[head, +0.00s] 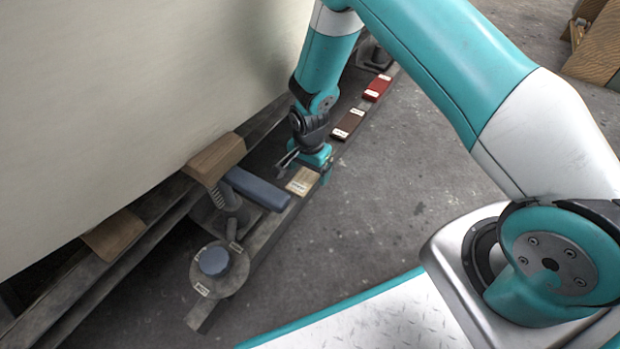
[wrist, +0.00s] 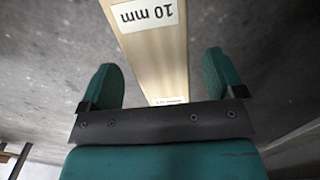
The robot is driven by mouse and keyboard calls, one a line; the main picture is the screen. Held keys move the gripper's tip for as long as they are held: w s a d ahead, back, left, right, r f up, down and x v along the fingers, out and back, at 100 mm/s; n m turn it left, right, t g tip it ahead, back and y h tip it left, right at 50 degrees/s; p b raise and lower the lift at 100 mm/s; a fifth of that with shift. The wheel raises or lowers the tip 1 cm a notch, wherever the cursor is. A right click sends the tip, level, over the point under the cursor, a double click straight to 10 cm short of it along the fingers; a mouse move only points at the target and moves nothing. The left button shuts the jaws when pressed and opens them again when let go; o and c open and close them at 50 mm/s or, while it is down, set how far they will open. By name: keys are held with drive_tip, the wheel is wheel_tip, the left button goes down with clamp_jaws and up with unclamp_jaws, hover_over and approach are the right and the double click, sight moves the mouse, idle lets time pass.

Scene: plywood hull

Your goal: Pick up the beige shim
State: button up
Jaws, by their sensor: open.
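The beige shim (head: 302,181) lies on a narrow dark rail in the head view, just below my gripper (head: 304,171). In the wrist view the beige shim (wrist: 155,62) runs between the two teal fingers of my gripper (wrist: 160,72). It carries a white label reading "10 mm", and a second small label shows near the palm. My fingers are open, one on each side of the shim, with a visible gap on both sides. The palm hides the shim's near end. I cannot tell how far the fingertips are above the rail.
A dark blue bar (head: 257,189) lies close left of the beige shim. A brown shim (head: 348,124) and a red shim (head: 377,88) lie farther up the rail. A round plate with a blue cap (head: 214,261) is at the near end. The pale hull wall (head: 130,90) rises left; open floor lies right.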

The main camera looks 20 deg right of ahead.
drive_tip(key=c, duration=1)
